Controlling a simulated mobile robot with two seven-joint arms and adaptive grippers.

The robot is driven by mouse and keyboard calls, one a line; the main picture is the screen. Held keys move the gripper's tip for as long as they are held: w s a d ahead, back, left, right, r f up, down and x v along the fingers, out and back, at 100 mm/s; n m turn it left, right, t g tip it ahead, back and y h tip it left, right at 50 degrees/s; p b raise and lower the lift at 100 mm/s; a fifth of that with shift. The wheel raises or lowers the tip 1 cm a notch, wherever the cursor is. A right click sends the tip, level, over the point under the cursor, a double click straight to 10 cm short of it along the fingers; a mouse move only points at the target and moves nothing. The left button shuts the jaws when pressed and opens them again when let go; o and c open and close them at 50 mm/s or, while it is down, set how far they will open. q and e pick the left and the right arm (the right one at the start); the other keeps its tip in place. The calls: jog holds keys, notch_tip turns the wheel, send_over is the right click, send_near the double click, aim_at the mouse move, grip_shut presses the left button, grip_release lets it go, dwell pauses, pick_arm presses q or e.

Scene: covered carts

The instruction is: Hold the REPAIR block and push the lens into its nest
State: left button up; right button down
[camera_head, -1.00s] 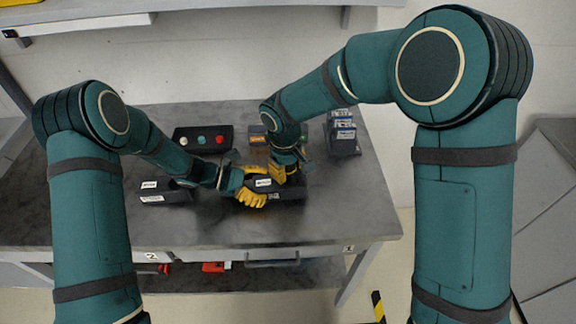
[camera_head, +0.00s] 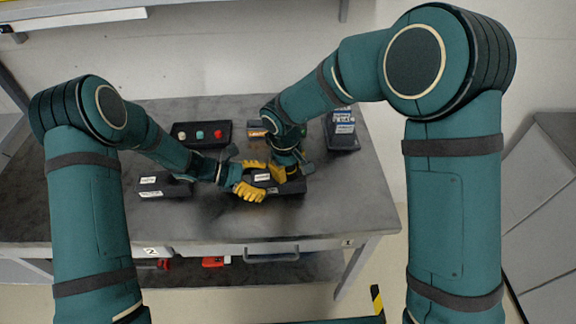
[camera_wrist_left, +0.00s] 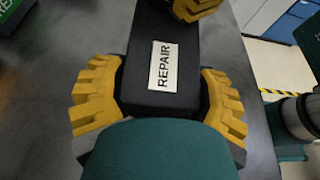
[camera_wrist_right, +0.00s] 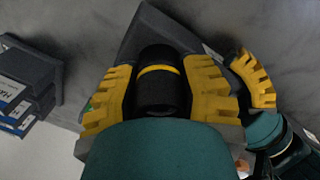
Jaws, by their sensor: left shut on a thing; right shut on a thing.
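The black REPAIR block (camera_wrist_left: 147,85) lies on the table, its white REPAIR label facing up in the left wrist view; it also shows in the head view (camera_head: 290,187). My left gripper (camera_wrist_left: 160,100) is shut on the block, yellow fingers on both its sides; it shows in the head view too (camera_head: 250,180). My right gripper (camera_wrist_right: 160,95) is shut on the lens (camera_wrist_right: 157,75), a black cylinder with a yellow ring, above the block. In the head view my right gripper (camera_head: 283,170) is close beside the left one. The nest is hidden, and I cannot tell how deep the lens sits.
A second black block (camera_head: 160,186) with a white label lies to the left. A dark panel with white, red and green round parts (camera_head: 203,134) stands behind. A dark bin with labelled boxes (camera_head: 342,130) is at the back right. The table front (camera_head: 330,215) is clear.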

jog(key=shift+f, duration=0.2)
jog(key=c, duration=0.6)
grip_release()
jog(key=shift+o, duration=0.2)
jog(key=r, duration=0.8)
jog(key=s+r, duration=0.1)
jog(key=r, duration=0.3)
jog(key=shift+a, duration=0.4)
jog(key=shift+c, duration=0.2)
